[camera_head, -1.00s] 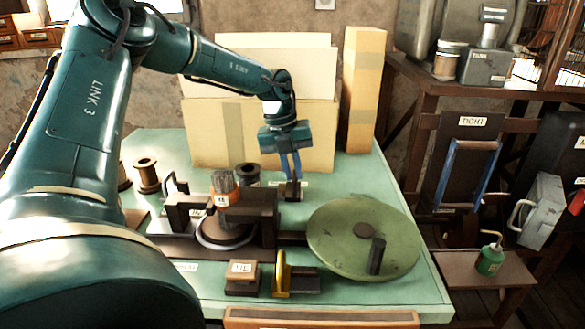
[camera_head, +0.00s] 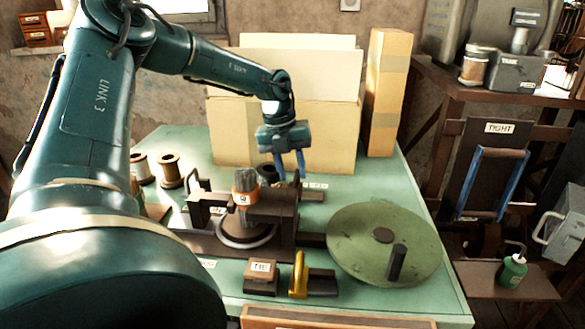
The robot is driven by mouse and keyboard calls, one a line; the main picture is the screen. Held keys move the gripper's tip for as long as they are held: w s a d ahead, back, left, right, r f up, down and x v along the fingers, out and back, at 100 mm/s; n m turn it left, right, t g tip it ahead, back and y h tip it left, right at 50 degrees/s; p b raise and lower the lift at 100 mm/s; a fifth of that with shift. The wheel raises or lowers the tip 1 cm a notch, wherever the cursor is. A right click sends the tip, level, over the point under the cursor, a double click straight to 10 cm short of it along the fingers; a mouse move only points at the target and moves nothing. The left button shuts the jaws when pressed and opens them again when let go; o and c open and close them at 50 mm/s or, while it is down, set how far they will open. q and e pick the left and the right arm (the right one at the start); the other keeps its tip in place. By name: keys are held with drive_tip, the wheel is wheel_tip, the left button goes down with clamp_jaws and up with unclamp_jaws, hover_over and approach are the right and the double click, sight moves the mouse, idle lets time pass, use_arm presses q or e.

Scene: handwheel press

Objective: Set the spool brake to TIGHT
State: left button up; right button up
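The word TIGHT shows on a label (camera_head: 499,128) at the top of a dark upright panel (camera_head: 466,172) at the right. A blue U-shaped bar (camera_head: 490,180) is on this panel, its crosspiece just under the label. I cannot tell whether this is the spool brake. My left gripper (camera_head: 290,176) is over the back of the green table, behind the press (camera_head: 272,206), with its blue fingers apart. A small dark block (camera_head: 311,195) with pale labels, too small to read, is just below and right of the fingers. My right gripper is not in view.
A green handwheel (camera_head: 350,250) with a dark knob lies right of the press. A yellow lever (camera_head: 298,276) and a labelled block (camera_head: 262,270) are in front. Cardboard boxes (camera_head: 235,130) stand behind my gripper. A green oil can (camera_head: 511,270) stands on a low shelf.

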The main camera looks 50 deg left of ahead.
use_arm(q)
drive_tip(key=shift+r, duration=0.1)
wheel_tip(320, 180, up, 13)
drive_tip(key=s+a, duration=0.1)
drive_tip(key=a, duration=0.1)
drive_tip(key=shift+s, duration=0.35)
idle(0.4)
